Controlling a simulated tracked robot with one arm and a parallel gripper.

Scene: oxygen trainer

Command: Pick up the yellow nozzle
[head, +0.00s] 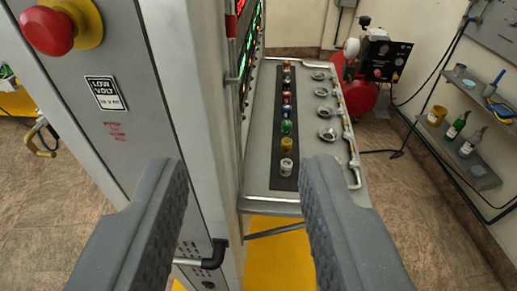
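The yellow nozzle (287,145) stands upright on a black strip on the grey side shelf of the cabinet. It is in a row between a silver-white nozzle (286,168) at the near end and a green nozzle (286,128) behind it. My gripper (245,170) is open and empty, with one dark finger on each side of the picture. In the picture the yellow nozzle appears between the fingertips, closer to the right one, and beyond them. Neither finger appears to touch it.
The grey cabinet (120,145) with a red emergency button (48,30) fills the left. Metal ring sockets (326,134) and a pipe rail (350,140) line the shelf's right side. A red tank (358,97) stands behind. Wall shelves (455,145) hold bottles at right. Tiled floor is clear between.

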